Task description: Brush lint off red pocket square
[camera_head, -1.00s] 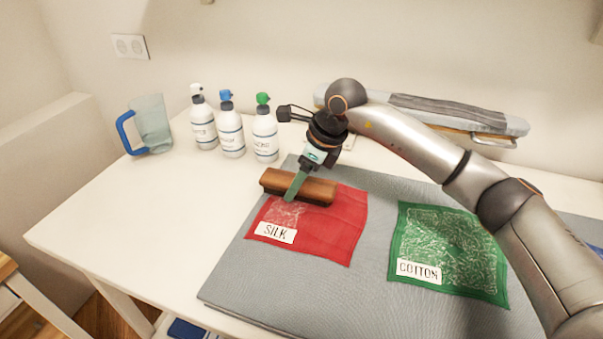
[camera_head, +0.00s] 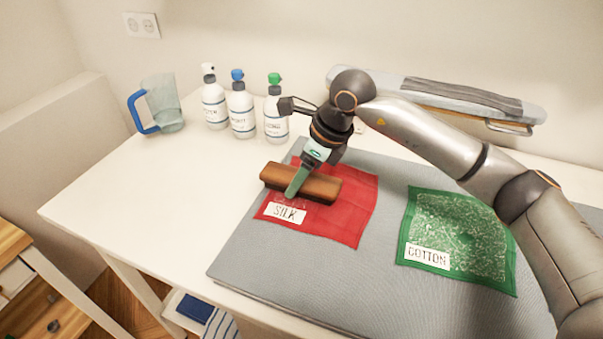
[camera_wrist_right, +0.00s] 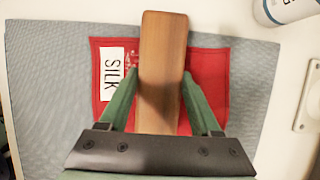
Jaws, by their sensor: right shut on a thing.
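A red pocket square (camera_head: 345,215) with a white SILK label (camera_head: 286,213) lies flat on the grey mat (camera_head: 250,250). A little pale lint shows on it near the label, partly hidden by the brush. My right gripper (camera_head: 292,190) is shut on a wooden brush (camera_head: 322,186), which lies across the square's upper left part. In the right wrist view the green fingers of the right gripper (camera_wrist_right: 158,92) hold both sides of the brush (camera_wrist_right: 163,55), with red cloth (camera_wrist_right: 215,75) on either side. I cannot tell whether the bristles touch the cloth. My left gripper is not in view.
A green COTTON cloth (camera_head: 460,225) covered in pale lint lies right on the mat. Several items stand behind: spray bottles (camera_head: 241,108) and a blue-handled jug (camera_head: 163,105). An ironing board (camera_head: 430,95) is at the back wall. The white table (camera_head: 130,200) is clear at left.

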